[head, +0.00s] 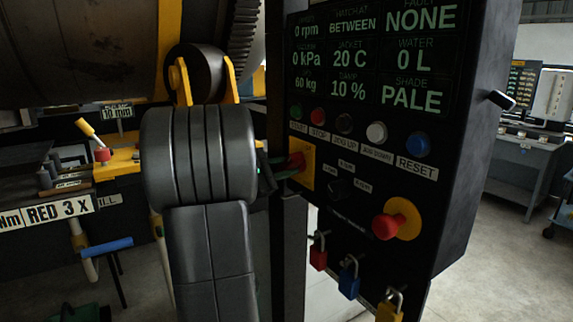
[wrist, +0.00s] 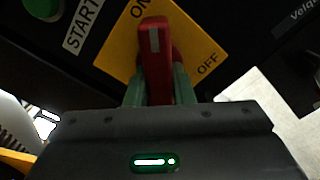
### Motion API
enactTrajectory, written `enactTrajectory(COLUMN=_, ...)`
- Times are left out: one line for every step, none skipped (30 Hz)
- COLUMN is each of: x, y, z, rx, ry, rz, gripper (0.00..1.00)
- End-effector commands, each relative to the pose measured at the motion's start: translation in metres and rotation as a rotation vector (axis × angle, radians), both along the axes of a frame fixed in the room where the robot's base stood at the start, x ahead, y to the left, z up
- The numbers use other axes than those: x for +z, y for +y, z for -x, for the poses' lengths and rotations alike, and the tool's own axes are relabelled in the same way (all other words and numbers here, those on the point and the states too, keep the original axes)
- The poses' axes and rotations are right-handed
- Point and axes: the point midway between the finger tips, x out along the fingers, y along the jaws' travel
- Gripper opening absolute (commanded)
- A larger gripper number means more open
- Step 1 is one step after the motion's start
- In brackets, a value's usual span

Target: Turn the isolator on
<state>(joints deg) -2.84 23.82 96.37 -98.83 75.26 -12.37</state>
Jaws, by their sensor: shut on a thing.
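The isolator is a red handle (wrist: 155,55) on a yellow plate (wrist: 110,45) marked ON and OFF. In the wrist view the handle's white-striped end points up the picture, close beside the ON lettering and away from OFF. My gripper (wrist: 157,86) has its green fingers on either side of the handle and is shut on it. In the head view the yellow plate (head: 308,165) sits at the panel's left edge, with the red handle (head: 297,160) partly hidden by my gripper (head: 281,168). My arm covers the area left of it.
The black panel (head: 440,150) carries a row of push buttons above the isolator, including a blue RESET button (head: 417,144). A red emergency button (head: 388,226) is to the right. Red, blue and yellow padlocks (head: 348,283) hang below. Open floor (head: 490,260) lies at right.

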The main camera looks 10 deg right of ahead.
Motion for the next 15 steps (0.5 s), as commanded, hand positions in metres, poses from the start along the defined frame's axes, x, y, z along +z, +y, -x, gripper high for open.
enactTrajectory(x=-0.0006, y=0.0001, z=-0.0001, rx=0.001, ry=0.014, rz=0.003, gripper=0.0)
enactTrajectory(x=-0.0006, y=0.0001, z=0.0, rx=0.001, ry=0.019, rz=0.006, gripper=0.0)
enactTrajectory(x=-0.0008, y=0.0001, z=0.0, rx=0.001, ry=0.025, rz=0.008, gripper=0.0)
enactTrajectory(x=-0.0009, y=0.0001, z=-0.0001, rx=0.001, ry=0.029, rz=0.009, gripper=0.0)
enactTrajectory(x=-0.001, y=0.0001, z=0.0, rx=0.001, ry=0.031, rz=0.01, gripper=0.0)
enactTrajectory(x=-0.0011, y=0.0001, z=0.0, rx=0.001, ry=0.034, rz=0.011, gripper=0.0)
enactTrajectory(x=-0.0013, y=0.0001, z=0.0, rx=0.001, ry=0.036, rz=0.012, gripper=0.0)
enactTrajectory(x=-0.0013, y=0.0001, z=0.0, rx=0.001, ry=0.037, rz=0.012, gripper=0.0)
enactTrajectory(x=-0.0013, y=0.0001, z=0.0001, rx=0.001, ry=0.039, rz=0.013, gripper=0.0)
enactTrajectory(x=-0.0015, y=0.0001, z=0.0001, rx=0.001, ry=0.039, rz=0.012, gripper=0.0)
enactTrajectory(x=-0.0015, y=0.0001, z=0.0001, rx=0.0, ry=0.039, rz=0.013, gripper=0.0)
enactTrajectory(x=-0.0015, y=0.0001, z=0.0001, rx=0.0, ry=0.039, rz=0.013, gripper=0.0)
enactTrajectory(x=-0.0016, y=0.0001, z=0.0001, rx=0.0, ry=0.039, rz=0.013, gripper=0.0)
enactTrajectory(x=-0.0016, y=0.0001, z=0.0001, rx=0.0, ry=0.039, rz=0.013, gripper=0.0)
enactTrajectory(x=-0.0016, y=0.0001, z=0.0001, rx=0.0, ry=0.039, rz=0.013, gripper=0.0)
